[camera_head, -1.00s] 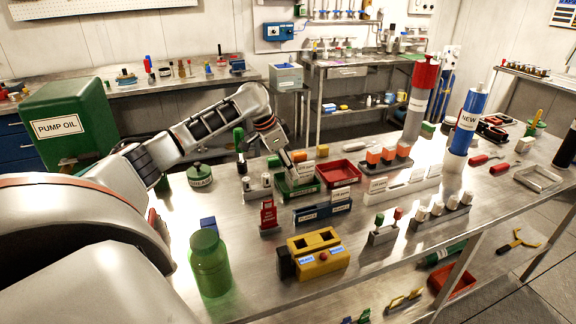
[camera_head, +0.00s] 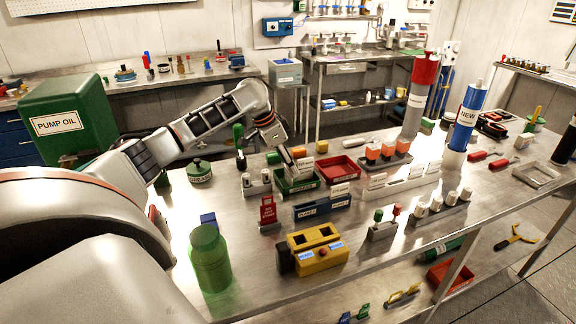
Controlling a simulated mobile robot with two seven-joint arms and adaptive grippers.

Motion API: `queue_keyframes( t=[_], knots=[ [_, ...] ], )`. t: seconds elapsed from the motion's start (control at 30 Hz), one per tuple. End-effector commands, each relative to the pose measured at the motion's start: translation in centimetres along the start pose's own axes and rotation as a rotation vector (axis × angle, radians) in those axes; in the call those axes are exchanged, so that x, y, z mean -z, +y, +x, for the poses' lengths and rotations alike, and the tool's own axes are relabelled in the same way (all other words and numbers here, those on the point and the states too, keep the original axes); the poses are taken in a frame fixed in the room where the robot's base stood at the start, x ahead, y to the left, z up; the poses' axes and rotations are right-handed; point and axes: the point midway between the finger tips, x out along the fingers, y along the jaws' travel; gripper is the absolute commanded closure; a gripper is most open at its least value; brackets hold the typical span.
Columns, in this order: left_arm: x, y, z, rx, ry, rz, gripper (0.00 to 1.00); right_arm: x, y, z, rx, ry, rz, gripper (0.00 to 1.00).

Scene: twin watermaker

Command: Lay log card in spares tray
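My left gripper (camera_head: 287,158) reaches in from the left and hangs just above the back of a small green tray (camera_head: 284,188). Its fingers are small and partly hidden, so I cannot tell whether they are open or shut, or hold anything. A white labelled piece (camera_head: 305,164) stands close to the fingers at the green tray; I cannot tell whether it is the log card. A red tray (camera_head: 352,172) lies just right of the green one. The labels are too small to read, so I cannot tell which is the spares tray. My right gripper is out of view.
A blue holder (camera_head: 322,207), a yellow block (camera_head: 318,262) and a green bottle (camera_head: 210,262) stand in front. A red-topped cylinder (camera_head: 418,100) and a blue cylinder (camera_head: 468,120) stand to the right. A metal tray (camera_head: 540,182) lies at the far right.

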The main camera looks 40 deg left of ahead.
Motion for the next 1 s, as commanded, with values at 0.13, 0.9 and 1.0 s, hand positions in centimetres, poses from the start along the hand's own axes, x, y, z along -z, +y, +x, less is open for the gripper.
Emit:
queue_keyframes(
  t=[0.13,0.9,1.0],
  knots=[
    [-0.3,0.0,0.5,0.000,-0.003,0.000,0.44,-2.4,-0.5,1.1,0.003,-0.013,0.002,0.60],
    [-0.1,0.0,-11.5,0.000,-0.009,0.000,0.44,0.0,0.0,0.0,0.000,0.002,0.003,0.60],
    [-0.1,0.1,-11.9,-0.001,-0.010,0.001,0.44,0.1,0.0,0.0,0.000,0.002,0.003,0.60]
  ],
)
